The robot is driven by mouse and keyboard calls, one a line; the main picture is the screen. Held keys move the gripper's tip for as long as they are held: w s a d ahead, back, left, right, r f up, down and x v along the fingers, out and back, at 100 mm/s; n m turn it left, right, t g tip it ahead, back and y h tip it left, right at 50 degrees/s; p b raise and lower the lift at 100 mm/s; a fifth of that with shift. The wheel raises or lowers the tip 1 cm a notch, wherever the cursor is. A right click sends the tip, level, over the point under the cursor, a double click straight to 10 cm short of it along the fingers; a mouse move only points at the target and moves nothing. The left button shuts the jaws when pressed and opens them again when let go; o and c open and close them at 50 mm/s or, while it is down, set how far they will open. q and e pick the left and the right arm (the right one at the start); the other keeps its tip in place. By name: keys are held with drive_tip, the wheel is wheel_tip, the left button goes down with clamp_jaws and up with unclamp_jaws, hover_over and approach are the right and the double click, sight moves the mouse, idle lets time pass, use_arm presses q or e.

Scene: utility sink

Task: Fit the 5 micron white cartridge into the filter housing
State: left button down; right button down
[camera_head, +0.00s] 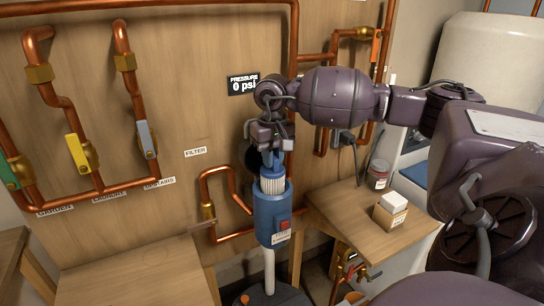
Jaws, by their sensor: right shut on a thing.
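A white pleated cartridge (273,185) with a blue top cap (272,165) stands upright in the mouth of the blue filter housing (269,212). Its upper part shows above the rim and its lower part is hidden inside. I cannot read a micron mark on it. My right gripper (268,153) points down from above and is shut on the blue cap of the cartridge. The housing has a red button and a white label on its front. My left gripper is not in view.
Copper pipes with green, yellow and grey valve handles line the board at left. A copper loop (207,190) runs close beside the housing. A small box (391,215) and a jar (378,174) stand on the right wooden top. The left wooden top (140,280) is clear.

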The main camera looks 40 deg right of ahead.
drive_tip(key=c, duration=1.1)
unclamp_jaws()
